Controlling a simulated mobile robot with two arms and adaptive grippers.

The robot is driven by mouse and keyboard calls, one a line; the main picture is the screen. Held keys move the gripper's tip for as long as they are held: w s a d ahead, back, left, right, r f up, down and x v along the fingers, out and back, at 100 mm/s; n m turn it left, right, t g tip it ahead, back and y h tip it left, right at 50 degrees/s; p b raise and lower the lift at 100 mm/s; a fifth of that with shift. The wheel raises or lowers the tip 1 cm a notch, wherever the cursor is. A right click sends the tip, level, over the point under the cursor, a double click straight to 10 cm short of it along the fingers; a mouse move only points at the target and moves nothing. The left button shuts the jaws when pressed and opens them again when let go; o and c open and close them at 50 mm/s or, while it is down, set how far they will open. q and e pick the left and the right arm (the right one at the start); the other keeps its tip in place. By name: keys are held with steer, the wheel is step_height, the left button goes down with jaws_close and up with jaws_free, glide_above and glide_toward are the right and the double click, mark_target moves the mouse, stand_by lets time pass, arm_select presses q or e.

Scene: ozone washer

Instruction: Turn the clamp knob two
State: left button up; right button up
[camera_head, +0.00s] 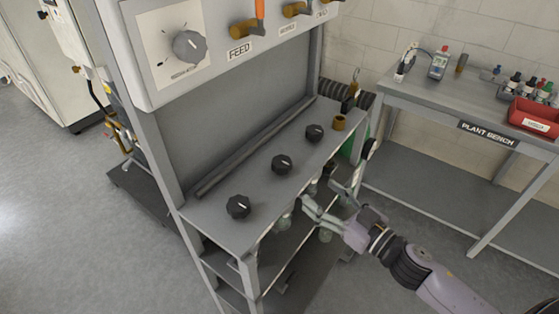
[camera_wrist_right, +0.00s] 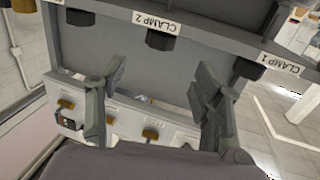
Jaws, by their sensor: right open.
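Three black knobs with white pointer marks stand in a row on the grey shelf (camera_head: 222,222) of the rack. The middle knob (camera_head: 282,164) shows in the right wrist view behind the upside-down label CLAMP 2 (camera_wrist_right: 158,18), where the same dark knob (camera_wrist_right: 160,38) lies beyond the fingertips. My right gripper (camera_head: 319,194) is open and empty beside the shelf's front edge, apart from the middle knob. Its two spread fingers (camera_wrist_right: 160,90) show in the right wrist view with clear space between them. My left gripper is not in view.
The near knob (camera_head: 238,206) and far knob (camera_head: 314,132) flank the middle one. The CLAMP 1 label (camera_wrist_right: 288,63) is at right in the wrist view. A panel with a FEED label (camera_head: 240,50) overhangs the shelf. A plant bench (camera_head: 425,95) stands right.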

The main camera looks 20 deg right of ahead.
mark_target(289, 170)
steer(key=p+x, duration=0.3)
steer(key=x, duration=1.1)
steer(key=shift+w+a+p, duration=0.2)
steer(key=shift+a+p, duration=0.05)
steer(key=shift+p, duration=0.15)
steer(key=shift+c, duration=0.5)
steer(key=c, duration=1.1)
